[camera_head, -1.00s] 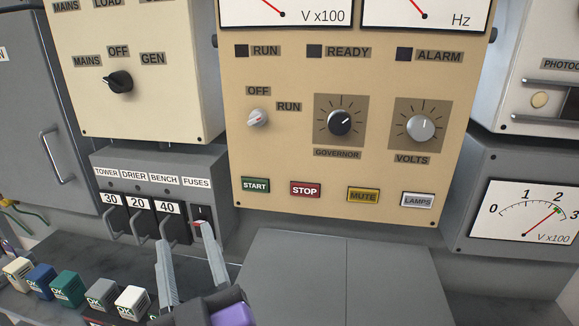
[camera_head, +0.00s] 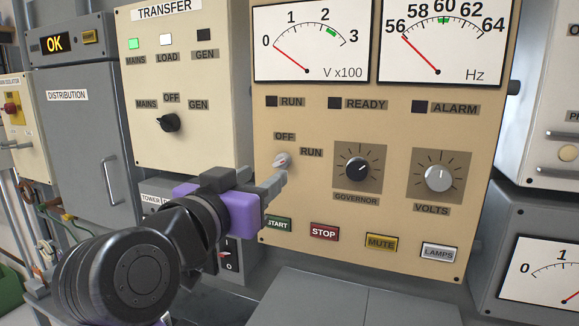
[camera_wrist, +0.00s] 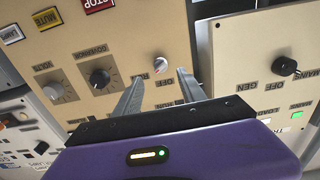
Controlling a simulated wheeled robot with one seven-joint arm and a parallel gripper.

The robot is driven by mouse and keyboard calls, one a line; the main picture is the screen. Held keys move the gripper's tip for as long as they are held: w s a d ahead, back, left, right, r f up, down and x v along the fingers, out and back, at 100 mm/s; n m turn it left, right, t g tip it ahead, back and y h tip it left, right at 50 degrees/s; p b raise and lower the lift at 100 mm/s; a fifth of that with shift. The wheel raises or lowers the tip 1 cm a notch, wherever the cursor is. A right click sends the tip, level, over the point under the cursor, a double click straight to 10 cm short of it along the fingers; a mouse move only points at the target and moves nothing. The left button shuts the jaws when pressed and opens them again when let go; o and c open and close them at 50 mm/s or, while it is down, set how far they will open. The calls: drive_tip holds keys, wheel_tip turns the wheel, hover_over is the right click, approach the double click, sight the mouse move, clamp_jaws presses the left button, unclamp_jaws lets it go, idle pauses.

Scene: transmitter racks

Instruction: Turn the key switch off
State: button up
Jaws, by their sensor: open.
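The key switch (camera_head: 281,161) is a small pale knob with a red mark on the tan panel, between the OFF label (camera_head: 284,136) and the RUN label (camera_head: 311,152). I cannot tell clearly which label its mark points at. My gripper (camera_head: 276,181) is open in front of the panel, its fingertips just below and close to the knob. In the wrist view the picture is upside down, and the knob (camera_wrist: 162,66) shows between the two fingertips (camera_wrist: 160,78). I cannot tell whether they touch it.
The governor knob (camera_head: 357,168) and volts knob (camera_head: 438,177) are to the right. The START (camera_head: 278,224) and STOP (camera_head: 324,232) buttons sit below. The transfer box (camera_head: 150,90) with its black selector (camera_head: 170,122) stands left. The RUN lamp (camera_head: 271,101) is dark.

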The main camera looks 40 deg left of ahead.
sight(279, 165)
drive_tip(key=p+x, duration=0.1)
drive_tip(key=x, duration=0.6)
drive_tip(key=shift+w+a+p, duration=0.1)
drive_tip(key=shift+w+p, duration=0.2)
drive_tip(key=shift+p, duration=0.05)
drive_tip(key=shift+c, duration=0.2)
clamp_jaws()
